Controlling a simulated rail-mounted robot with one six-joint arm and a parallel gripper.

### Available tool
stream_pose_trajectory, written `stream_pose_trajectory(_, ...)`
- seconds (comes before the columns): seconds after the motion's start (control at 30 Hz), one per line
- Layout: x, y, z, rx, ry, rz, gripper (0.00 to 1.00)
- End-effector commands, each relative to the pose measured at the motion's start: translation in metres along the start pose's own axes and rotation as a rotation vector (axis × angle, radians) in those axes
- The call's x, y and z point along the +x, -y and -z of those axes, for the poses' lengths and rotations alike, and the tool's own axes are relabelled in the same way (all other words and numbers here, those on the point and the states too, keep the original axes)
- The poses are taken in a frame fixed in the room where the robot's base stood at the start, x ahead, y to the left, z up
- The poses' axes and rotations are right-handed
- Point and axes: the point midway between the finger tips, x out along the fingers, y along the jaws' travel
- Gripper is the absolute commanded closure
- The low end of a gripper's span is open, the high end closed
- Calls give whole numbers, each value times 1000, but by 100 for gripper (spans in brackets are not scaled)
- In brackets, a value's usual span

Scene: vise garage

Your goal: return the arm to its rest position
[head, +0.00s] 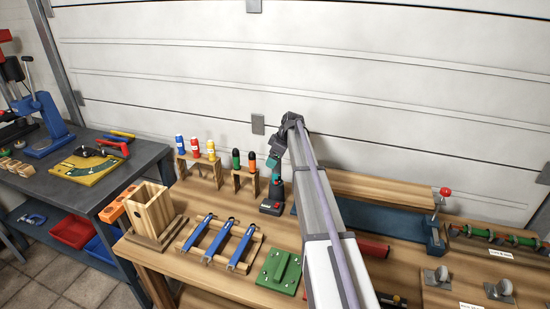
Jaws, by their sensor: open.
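My arm reaches from the lower middle up to a dark wrist near the garage door, then bends down. My gripper (276,151) is the small dark end below the wrist, open, over the back of the wooden bench (190,283). Right below it a teal and black cordless drill (273,194) stands upright on its battery base. The gripper overlaps the drill's top in this view; I cannot tell whether they touch. The fingertips are too small to make out clearly.
Wooden racks with coloured-handled tools (211,153) stand left of the drill. In front are blue clamps (222,243), a green block (279,270) and a wooden box (150,211). A blue fixture (434,236) stands right. The space above the bench looks clear.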

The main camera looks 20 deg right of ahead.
Motion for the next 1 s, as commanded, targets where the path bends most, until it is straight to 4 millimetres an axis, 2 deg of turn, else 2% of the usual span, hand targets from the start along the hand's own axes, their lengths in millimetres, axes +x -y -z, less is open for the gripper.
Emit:
stream_pose_trajectory(0.03, -9, 0, 4, 0, 0, 0, 13)
stream_pose_trajectory(0.5, -46, 0, 19, 0, 0, 0, 13)
stream_pose_trajectory(0.93, -45, 0, 19, 1, 0, 0, 13)
stream_pose_trajectory(1.0, -45, 0, 18, 46, 1, 1, 13)
